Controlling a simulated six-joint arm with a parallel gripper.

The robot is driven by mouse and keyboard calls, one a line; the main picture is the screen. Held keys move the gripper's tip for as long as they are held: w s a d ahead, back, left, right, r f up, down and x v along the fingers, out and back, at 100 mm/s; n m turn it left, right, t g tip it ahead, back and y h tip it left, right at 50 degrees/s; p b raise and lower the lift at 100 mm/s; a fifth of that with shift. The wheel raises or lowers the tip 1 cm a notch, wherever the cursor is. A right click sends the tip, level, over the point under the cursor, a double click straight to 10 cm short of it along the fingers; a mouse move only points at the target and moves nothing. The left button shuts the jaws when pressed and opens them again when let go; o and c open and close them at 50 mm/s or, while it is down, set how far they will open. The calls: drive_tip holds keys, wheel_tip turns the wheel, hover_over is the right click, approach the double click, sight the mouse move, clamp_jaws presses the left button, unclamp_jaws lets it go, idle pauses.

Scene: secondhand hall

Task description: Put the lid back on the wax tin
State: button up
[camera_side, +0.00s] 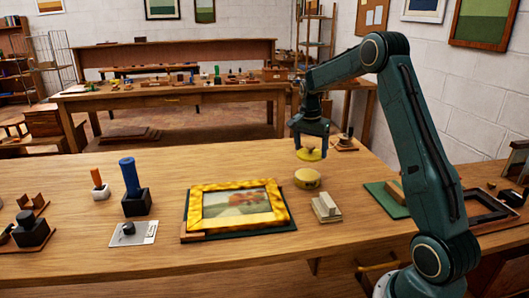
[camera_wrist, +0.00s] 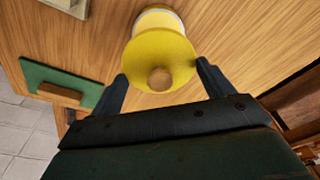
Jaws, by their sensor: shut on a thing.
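The wax tin (camera_side: 307,179) is a low round yellow tin standing on the wooden table, right of the gilt picture frame. In the wrist view the tin (camera_wrist: 158,14) shows only in part, with a pale band, behind the lid. The yellow lid (camera_side: 309,155) has a round wooden knob, seen clearly in the wrist view (camera_wrist: 160,80). My gripper (camera_side: 311,146) is shut on the lid and holds it above the tin, with a gap between them. In the wrist view the fingers (camera_wrist: 160,72) lie at both sides of the lid.
A gilt-framed picture (camera_side: 238,228) lies on a green mat left of the tin. Pale blocks (camera_side: 326,207) stand close in front of the tin. A green mat with a wooden block (camera_side: 396,190) lies to the right. Bare table surrounds the tin's left and back.

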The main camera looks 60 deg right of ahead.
sight(308, 174)
drive_tip(key=shift+w+a+f, duration=0.15)
drive_tip(key=shift+f, duration=0.05)
drive_tip(key=shift+f, duration=0.15)
drive_tip(key=shift+f, duration=3)
drive_tip(key=shift+f, duration=0.2)
idle(0.4)
drive_tip(key=o, duration=0.9)
drive_tip(key=shift+r, duration=0.25)
